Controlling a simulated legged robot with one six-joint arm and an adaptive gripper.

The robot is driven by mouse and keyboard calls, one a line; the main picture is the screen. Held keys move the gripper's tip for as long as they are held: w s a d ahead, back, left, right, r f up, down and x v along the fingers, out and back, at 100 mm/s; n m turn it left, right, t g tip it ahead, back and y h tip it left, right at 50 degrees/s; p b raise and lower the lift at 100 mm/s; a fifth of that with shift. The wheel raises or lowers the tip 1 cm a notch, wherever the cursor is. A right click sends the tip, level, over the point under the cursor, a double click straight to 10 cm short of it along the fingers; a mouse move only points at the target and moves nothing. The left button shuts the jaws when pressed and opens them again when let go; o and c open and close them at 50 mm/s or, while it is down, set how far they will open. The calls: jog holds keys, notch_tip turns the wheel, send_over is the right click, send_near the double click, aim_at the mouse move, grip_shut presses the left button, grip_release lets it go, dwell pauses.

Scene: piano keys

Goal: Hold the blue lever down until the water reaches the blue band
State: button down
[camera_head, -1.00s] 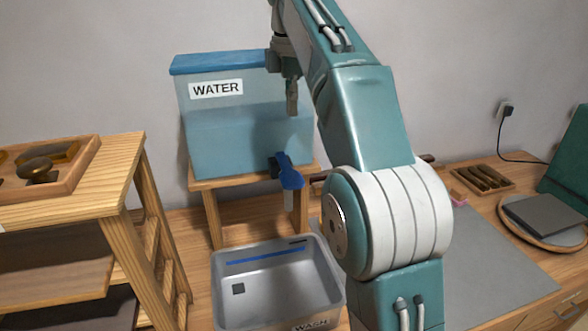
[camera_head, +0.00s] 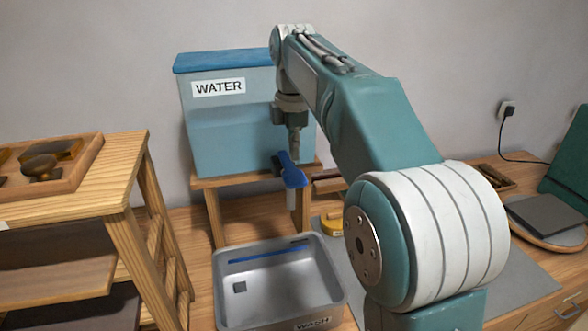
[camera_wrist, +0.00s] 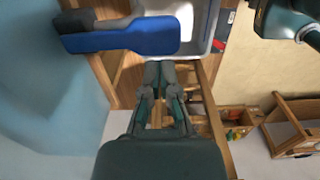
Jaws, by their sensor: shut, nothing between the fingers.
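The blue lever (camera_head: 291,172) sits on the tap at the front of the water tank (camera_head: 215,132), above the basin. In the wrist view the blue lever (camera_wrist: 125,37) lies just ahead of the fingertips. My gripper (camera_head: 295,155) is shut and empty, pointing down, close above and beside the lever; I cannot tell whether it touches. The fingertips also show in the wrist view (camera_wrist: 160,70). The grey basin (camera_head: 325,262), labelled WASH, stands below the tap. The blue band (camera_head: 268,254) runs along its inner far wall. I see no water in the basin.
A wooden stand (camera_head: 208,215) carries the tank. A wooden shelf unit (camera_head: 125,160) with a tray of dark objects stands at left. A grey mat (camera_head: 530,284) lies on the table at right, with a dark flat object on a round board (camera_head: 545,215) beyond.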

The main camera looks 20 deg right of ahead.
aim_at(296, 180)
notch_tip(296, 180, down, 5)
jog(key=shift+d+r, duration=0.15)
jog(key=shift+r, duration=0.05)
jog(key=shift+f, duration=0.1)
jog(key=shift+s+f, duration=0.2)
jog(key=shift+f, duration=0.45)
jog(key=shift+s+f, duration=0.15)
jog(key=shift+f, duration=0.55)
dwell(6.1)
